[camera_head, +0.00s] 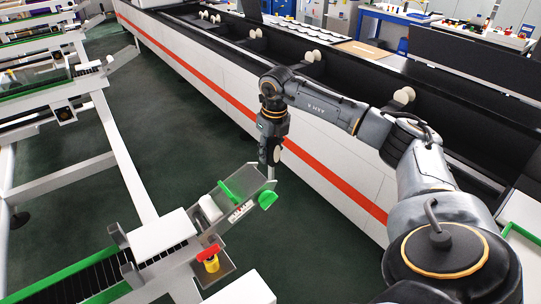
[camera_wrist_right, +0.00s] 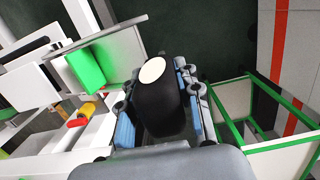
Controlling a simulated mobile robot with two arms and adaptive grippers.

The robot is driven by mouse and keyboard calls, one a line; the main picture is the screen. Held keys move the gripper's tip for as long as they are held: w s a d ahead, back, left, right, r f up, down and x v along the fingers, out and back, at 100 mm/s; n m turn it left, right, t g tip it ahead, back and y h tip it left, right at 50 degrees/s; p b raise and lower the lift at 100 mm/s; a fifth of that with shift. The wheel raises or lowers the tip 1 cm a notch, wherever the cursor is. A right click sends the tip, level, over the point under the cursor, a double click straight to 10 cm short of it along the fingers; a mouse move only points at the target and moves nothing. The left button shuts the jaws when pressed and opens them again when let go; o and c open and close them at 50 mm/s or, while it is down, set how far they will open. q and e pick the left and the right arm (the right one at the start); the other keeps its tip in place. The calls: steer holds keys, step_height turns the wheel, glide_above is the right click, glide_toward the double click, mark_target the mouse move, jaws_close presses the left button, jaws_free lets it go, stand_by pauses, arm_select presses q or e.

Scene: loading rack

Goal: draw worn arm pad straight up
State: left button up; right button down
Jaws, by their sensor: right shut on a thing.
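My right gripper (camera_head: 271,155) points down near the raised end of the loading rack arm (camera_head: 240,186). In the right wrist view, its two blue-padded fingers (camera_wrist_right: 158,120) are shut on a dark rounded pad with a cream-coloured face (camera_wrist_right: 152,70). In the head view the held pad (camera_head: 277,155) shows only as a small pale patch beside the fingers. I cannot tell whether its lower end touches the rack arm. The arm's end plate and a green part (camera_wrist_right: 86,69) also show in the wrist view, left of the pad. My left gripper is not in view.
A red and yellow knob (camera_head: 210,259) sits on the rack near the green parts (camera_head: 267,200). A long white machine with an orange stripe (camera_head: 250,115) runs behind my right arm. Dark green floor (camera_head: 200,120) lies open between rack and machine.

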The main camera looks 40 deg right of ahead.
step_height(320, 180, up, 9)
steer(key=shift+f+b, duration=0.15)
steer(key=shift+b, duration=0.9)
step_height(320, 180, up, 7)
steer(key=p, duration=0.6)
steer(key=shift+a, duration=0.1)
